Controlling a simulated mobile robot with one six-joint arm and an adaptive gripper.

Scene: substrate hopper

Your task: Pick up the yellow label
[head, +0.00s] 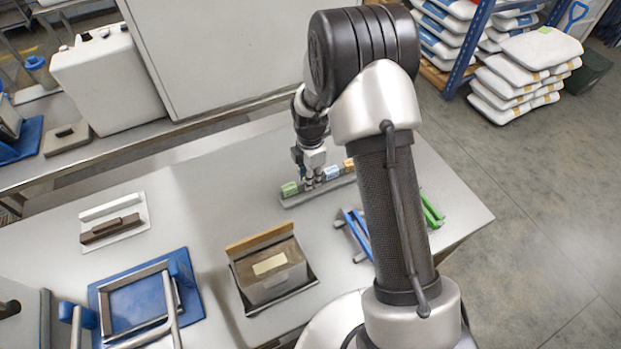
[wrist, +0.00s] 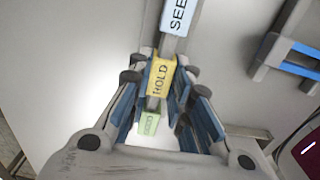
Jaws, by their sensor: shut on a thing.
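The yellow label (wrist: 160,77), marked HOLD, sits between the two fingers of my gripper (wrist: 158,88) in the wrist view. The fingers are shut on it from both sides. It is in line with the grey rail (head: 300,197); I cannot tell if it touches the rail or is just above it. In the head view my gripper (head: 314,181) is low over the rail, and the yellow label is hidden by the fingers.
A green label (head: 289,189) and a blue label (head: 331,172) stand on the rail either side of my gripper, with an orange one (head: 348,164) beyond. Blue-sided bars (head: 357,232) lie nearby.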

